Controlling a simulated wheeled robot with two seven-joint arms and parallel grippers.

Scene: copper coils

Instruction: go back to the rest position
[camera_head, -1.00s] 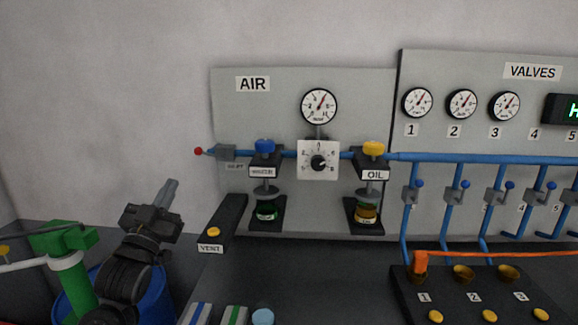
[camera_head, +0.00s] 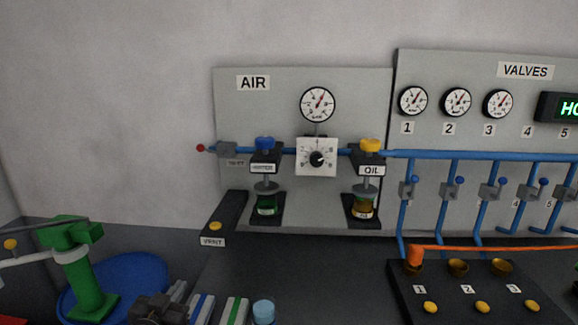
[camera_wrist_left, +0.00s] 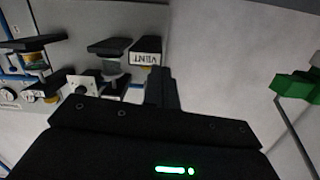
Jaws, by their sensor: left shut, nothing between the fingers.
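My left gripper (camera_head: 177,291) is low in the head view, at the bottom edge beside the blue round thing, and only its top part shows. In the left wrist view its fingers (camera_wrist_left: 161,88) are together with nothing between them. My right gripper is in neither view.
A green stand (camera_head: 85,280) and a blue round container (camera_head: 135,275) are at the left. The AIR panel (camera_head: 300,85) has a gauge, a dial and two bowls. The VENT block (camera_head: 222,215) stands in front of its left end. A black block (camera_head: 405,300) with yellow buttons is at the right. Bare wall fills the upper left.

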